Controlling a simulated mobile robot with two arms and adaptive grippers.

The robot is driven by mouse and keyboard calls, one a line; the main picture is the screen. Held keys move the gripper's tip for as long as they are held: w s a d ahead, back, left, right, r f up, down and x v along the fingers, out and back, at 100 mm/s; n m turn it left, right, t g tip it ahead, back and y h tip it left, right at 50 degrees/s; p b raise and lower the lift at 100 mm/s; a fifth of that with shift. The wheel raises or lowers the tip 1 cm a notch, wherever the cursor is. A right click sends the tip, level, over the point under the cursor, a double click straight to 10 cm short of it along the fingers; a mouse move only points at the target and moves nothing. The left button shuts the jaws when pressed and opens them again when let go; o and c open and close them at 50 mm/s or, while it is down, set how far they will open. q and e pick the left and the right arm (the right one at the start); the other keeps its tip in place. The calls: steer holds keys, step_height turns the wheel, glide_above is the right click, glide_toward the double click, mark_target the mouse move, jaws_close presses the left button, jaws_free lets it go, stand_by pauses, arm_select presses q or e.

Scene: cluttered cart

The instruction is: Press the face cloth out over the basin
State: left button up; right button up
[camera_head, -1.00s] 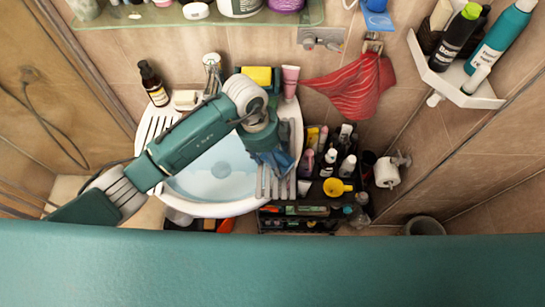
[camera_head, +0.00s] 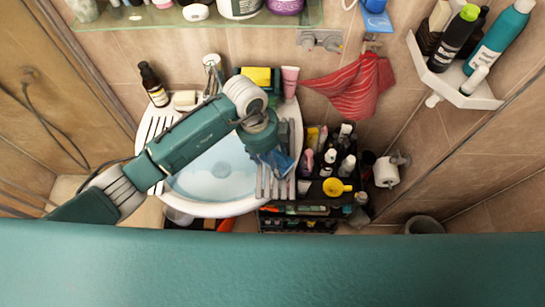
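A blue cloth (camera_head: 281,160), which looks like the face cloth, is bunched at the right side of the white basin (camera_head: 212,208), by its ribbed ledge. My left arm reaches in from the left across the basin. My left gripper (camera_head: 273,146) points down at the cloth, directly above or against it. Its fingertips are hidden by the wrist and cloth, so I cannot see whether they are closed on it. The bowl of the basin looks pale blue inside. My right gripper is out of view.
A black cart (camera_head: 300,226) crowded with bottles, tubes and a yellow cup (camera_head: 335,187) stands right of the basin. A soap bottle (camera_head: 153,85), tap (camera_head: 211,70), yellow sponge (camera_head: 258,76) and pink tube (camera_head: 289,82) line the back. A red striped towel (camera_head: 352,88) hangs on the wall.

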arm_select(q)
steer(key=shift+r+p, duration=3)
steer(key=shift+r, duration=1)
steer(key=shift+w+f, duration=0.1)
